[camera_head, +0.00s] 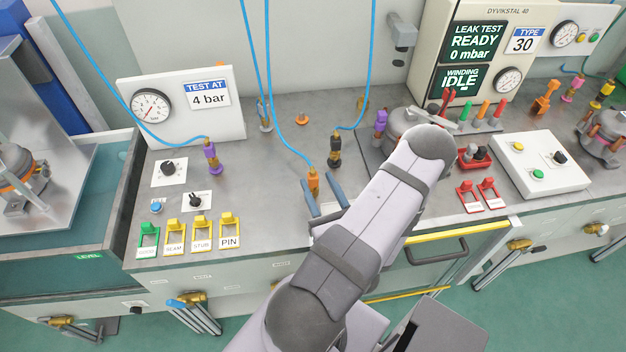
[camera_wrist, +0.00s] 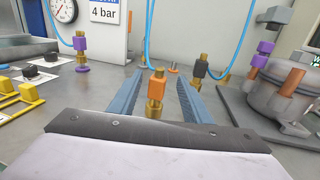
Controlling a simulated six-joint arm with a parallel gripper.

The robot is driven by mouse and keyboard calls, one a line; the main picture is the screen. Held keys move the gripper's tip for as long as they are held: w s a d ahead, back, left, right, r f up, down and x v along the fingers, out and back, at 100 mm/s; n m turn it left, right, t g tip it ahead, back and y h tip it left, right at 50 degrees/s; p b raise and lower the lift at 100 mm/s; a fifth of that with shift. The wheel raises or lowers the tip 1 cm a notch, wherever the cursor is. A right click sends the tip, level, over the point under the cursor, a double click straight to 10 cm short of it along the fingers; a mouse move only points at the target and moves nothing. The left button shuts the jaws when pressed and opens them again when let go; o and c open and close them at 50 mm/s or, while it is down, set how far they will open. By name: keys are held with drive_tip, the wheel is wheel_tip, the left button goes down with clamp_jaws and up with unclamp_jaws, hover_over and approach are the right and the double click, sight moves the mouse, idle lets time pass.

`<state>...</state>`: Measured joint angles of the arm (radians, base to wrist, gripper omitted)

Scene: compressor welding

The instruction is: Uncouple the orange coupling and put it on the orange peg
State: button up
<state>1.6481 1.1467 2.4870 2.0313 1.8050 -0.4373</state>
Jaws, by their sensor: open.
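The orange coupling (camera_head: 314,182) stands upright on the bench on brass fittings, with a blue hose running up from its top. In the wrist view the coupling (camera_wrist: 156,91) is between the two blue-grey fingers. My gripper (camera_head: 320,185) is open, with a gap on each side of the coupling in the wrist view (camera_wrist: 159,76). A short orange peg-like piece (camera_head: 302,119) stands on the bench behind the coupling; it also shows in the wrist view (camera_wrist: 174,69). The coupling's lower end is partly hidden by my gripper in the wrist view.
A black coupling (camera_head: 335,150) with a blue hose stands behind right, and a purple one (camera_head: 211,155) at left. Yellow switches (camera_head: 201,235) line the front edge. Bench between purple and orange couplings is clear.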

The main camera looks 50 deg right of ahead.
sight(314, 177)
drive_tip(key=p+x, duration=0.1)
drive_tip(key=x, duration=0.1)
drive_tip(key=shift+w+d+r, duration=0.1)
drive_tip(key=shift+w+r, duration=0.1)
drive_tip(key=shift+w, duration=0.2)
drive_tip(key=shift+w+d+f+p, duration=0.15)
drive_tip(key=shift+w+d+p, duration=0.25)
drive_tip(key=shift+w, duration=0.1)
clamp_jaws()
